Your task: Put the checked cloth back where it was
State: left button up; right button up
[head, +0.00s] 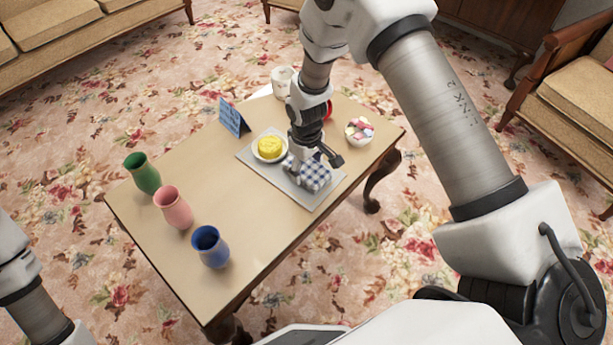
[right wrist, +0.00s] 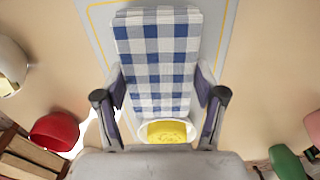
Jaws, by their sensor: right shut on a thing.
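The blue-and-white checked cloth (head: 316,178) is a thick folded bundle over the right front part of a grey mat (head: 297,194) on the table. My right gripper (head: 312,160) reaches down from above and is shut on it. In the right wrist view the cloth (right wrist: 157,45) lies between the two fingers (right wrist: 159,92), which press its sides. I cannot tell whether the cloth touches the mat or hangs just above it. The mat's yellow border line (right wrist: 222,30) shows beside it. Only links of my left arm show at lower left; its gripper is out of view.
A yellow item in a white bowl (head: 269,149) sits close beside the cloth. Behind are a blue card (head: 233,118), a white cup (head: 282,80), a red object (head: 328,110) and a bowl of sweets (head: 359,131). Green (head: 142,173), pink (head: 173,207) and blue (head: 210,247) vases stand left.

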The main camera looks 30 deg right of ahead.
aim_at(306, 168)
jog(key=shift+w+f, duration=0.1)
jog(key=shift+f, duration=0.4)
jog(key=shift+c, duration=0.6)
jog(key=shift+r, duration=0.2)
jog(key=shift+c, duration=0.6)
jog(key=o, duration=1.6)
jog(key=shift+f, duration=0.1)
jog(key=shift+c, duration=0.2)
pick_arm(q)
jog(key=shift+f, duration=0.4)
pick_arm(e)
notch_tip(306, 168, up, 12)
jog(key=p, duration=0.3)
jog(key=shift+m, duration=0.6)
jog(key=s+f, duration=0.2)
jog(key=f, duration=0.1)
jog(key=s+f, duration=0.6)
jog(key=shift+a+f, duration=0.3)
jog(key=shift+a, duration=0.1)
pick_arm(q)
notch_tip(306, 168, up, 3)
jog(key=shift+f, duration=0.1)
pick_arm(e)
jog(key=s+f+m, duration=0.1)
jog(key=s+f, duration=0.3)
jog(key=s, duration=0.5)
jog(key=s+f+m, duration=0.2)
jog(key=s+f, duration=0.2)
jog(key=s, duration=0.6)
jog(key=shift+s+f, duration=0.15)
